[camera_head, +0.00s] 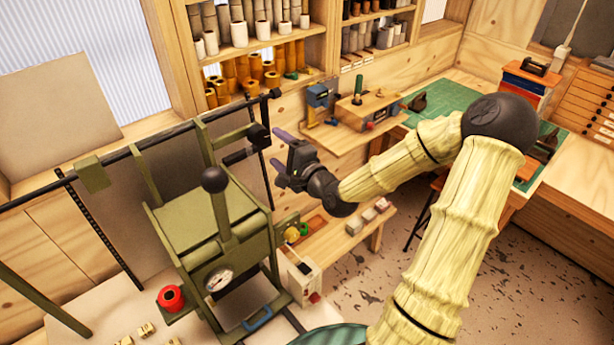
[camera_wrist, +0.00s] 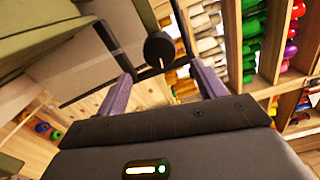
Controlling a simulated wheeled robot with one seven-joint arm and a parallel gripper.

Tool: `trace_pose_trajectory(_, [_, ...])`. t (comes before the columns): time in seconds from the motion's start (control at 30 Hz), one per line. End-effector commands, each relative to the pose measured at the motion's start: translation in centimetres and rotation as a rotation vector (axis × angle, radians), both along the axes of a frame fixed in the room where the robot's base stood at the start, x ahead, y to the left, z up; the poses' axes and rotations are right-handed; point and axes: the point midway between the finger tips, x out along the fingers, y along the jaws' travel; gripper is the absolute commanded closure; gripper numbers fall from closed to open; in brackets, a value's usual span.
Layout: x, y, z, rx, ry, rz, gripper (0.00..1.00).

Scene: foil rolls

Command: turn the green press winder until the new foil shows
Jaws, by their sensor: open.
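The olive-green press (camera_head: 205,218) stands left of centre in the head view, with a black ball-topped lever and a round dial (camera_head: 219,279). Dark winder parts (camera_head: 258,136) stick out at its upper right, close to my gripper. My gripper (camera_head: 276,150) is open, its two purple fingers pointing left toward them. In the wrist view my gripper (camera_wrist: 161,74) has its fingers spread, with a round black knob (camera_wrist: 160,49) on a dark rod showing beyond and between the tips. No contact shows. I cannot make out which foil shows on the press.
A long dark bar (camera_head: 60,195) crosses behind the press. Shelves of rolls (camera_head: 260,60) stand behind. A low wooden bench (camera_head: 345,245) and a green-matted table (camera_head: 445,103) lie to the right.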

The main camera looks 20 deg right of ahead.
Motion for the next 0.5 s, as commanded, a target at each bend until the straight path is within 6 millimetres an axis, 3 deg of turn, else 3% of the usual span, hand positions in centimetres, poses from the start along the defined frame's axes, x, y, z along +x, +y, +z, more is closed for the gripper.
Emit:
trace_pose_trajectory(0.33, [-5.2, -1.8, -0.2, -0.001, -0.001, -0.004, 0.31])
trace_pose_trajectory(0.5, [-5.5, -2.3, 0.2, 0.009, -0.022, -0.004, 0.31])
